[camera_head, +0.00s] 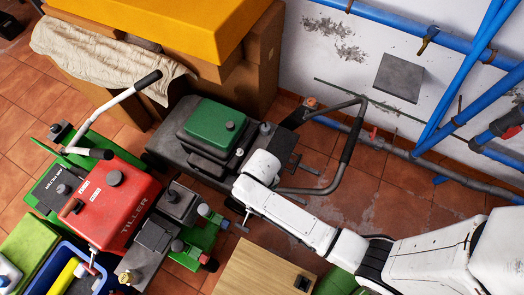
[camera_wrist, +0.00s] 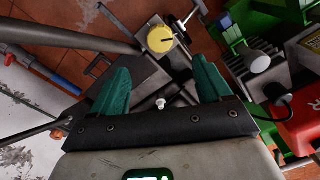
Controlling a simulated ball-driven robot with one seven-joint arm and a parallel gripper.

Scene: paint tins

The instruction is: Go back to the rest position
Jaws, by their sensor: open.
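My gripper (camera_wrist: 162,88) shows in the wrist view with its two green fingers spread wide apart. Nothing is held between them. A grey machine part with a yellow round cap (camera_wrist: 160,39) lies beyond the fingertips, and I cannot tell how far off it is. In the head view my white arm reaches in from the lower right, over the floor, to the green-topped machine (camera_head: 210,128). The gripper's fingers cannot be made out clearly there.
A red tiller (camera_head: 113,203) stands at the left, with a blue crate (camera_head: 37,280) below it. A wooden board (camera_head: 250,270) lies at the bottom. Cardboard boxes (camera_head: 262,72) stand behind. Blue pipes (camera_head: 455,125) run along the wall. Tiled floor (camera_head: 400,190) shows at the right.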

